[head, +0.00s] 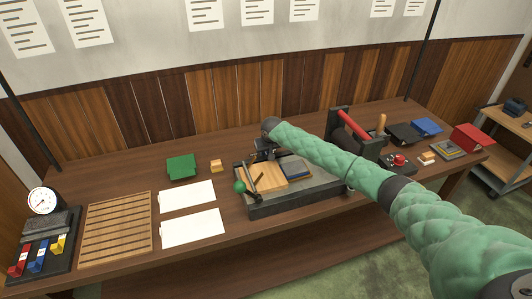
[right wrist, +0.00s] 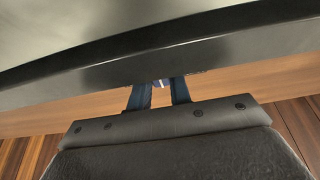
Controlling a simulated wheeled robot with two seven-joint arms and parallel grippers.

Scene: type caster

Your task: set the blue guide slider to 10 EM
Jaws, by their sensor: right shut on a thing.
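The type caster (head: 300,201) stands mid-bench, a low grey bed with a wooden plate, a blue-grey block and a green ball knob (head: 239,186) at its left end. My right gripper (head: 263,155) reaches down over the back of the bed. In the right wrist view its two dark fingers (right wrist: 158,86) are shut on a small blue and pale part, which looks like the blue guide slider (right wrist: 158,83). A dark bar (right wrist: 190,60) crosses in front of the fingertips. The scale marks and the slider's setting cannot be read. My left gripper is out of view.
Left lie a dial gauge (head: 42,201), a dark tray with red, blue and yellow pieces (head: 40,258), a slatted wooden rack (head: 115,229) and white sheets (head: 192,229). A green block (head: 181,166) sits behind. Right stand a red-barred machine (head: 352,125) and a red box (head: 472,137).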

